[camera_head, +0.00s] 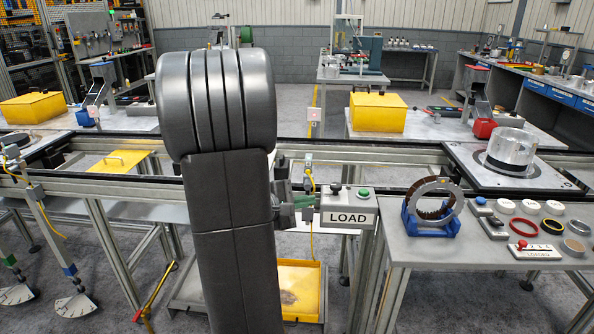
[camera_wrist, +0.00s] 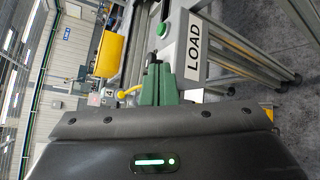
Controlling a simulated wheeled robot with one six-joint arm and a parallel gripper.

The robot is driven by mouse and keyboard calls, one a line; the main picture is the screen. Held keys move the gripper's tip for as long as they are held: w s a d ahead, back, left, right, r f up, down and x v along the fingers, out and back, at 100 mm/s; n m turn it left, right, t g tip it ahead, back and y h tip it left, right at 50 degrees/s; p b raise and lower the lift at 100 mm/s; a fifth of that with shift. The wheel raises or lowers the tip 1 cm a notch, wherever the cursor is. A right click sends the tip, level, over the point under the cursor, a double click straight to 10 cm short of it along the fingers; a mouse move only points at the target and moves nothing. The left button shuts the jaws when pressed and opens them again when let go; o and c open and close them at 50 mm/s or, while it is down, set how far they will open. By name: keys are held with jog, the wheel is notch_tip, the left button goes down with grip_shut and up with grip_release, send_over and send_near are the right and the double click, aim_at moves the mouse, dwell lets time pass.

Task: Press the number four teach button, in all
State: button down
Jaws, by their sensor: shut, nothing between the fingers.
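My gripper (camera_head: 303,201) has dark green fingers and is just left of the LOAD box in the head view, partly behind my arm. In the wrist view the gripper (camera_wrist: 157,62) is shut and empty, pointing up the picture. A small white tag marked 4 (camera_wrist: 108,92) shows left of the fingers there, by a yellow cable (camera_wrist: 127,88). In the head view a small sensor box (camera_head: 308,158) with a yellow cable stands on the rail above the gripper. I cannot make out a teach button on it. Whether the fingers touch anything is unclear.
The LOAD box (camera_head: 347,215) has a green button (camera_head: 363,194) and a dark button (camera_head: 336,188); it is close right of the gripper. A bench with a blue stand (camera_head: 431,223) holding a ring is farther right. Conveyor rails (camera_head: 360,158) cross behind.

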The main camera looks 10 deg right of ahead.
aim_at(308, 171)
jog(key=shift+w+a+r+n+t, duration=0.1)
jog(key=shift+w+a+n+t, duration=0.15)
jog(key=shift+w, duration=0.25)
jog(key=shift+w+a+n+t, duration=0.15)
jog(key=shift+w+a+t, duration=0.1)
jog(key=shift+w+t, duration=0.15)
jog(key=shift+w, duration=0.1)
jog(key=w+d+p, duration=0.2)
jog(key=w, duration=0.6)
jog(key=shift+w+d, duration=0.15)
jog(key=shift+w, duration=0.05)
dwell(1.5)
jog(key=shift+w+d+b, duration=0.15)
jog(key=shift+w+b, duration=0.25)
jog(key=shift+b, duration=0.05)
jog(key=shift+w+d, duration=0.1)
jog(key=shift+w, duration=0.35)
dwell(0.5)
jog(key=shift+s+b, duration=0.15)
jog(key=shift+b, duration=0.3)
jog(key=shift+s+a+b, duration=0.25)
jog(key=shift+s+b, duration=0.25)
jog(key=shift+s, duration=0.2)
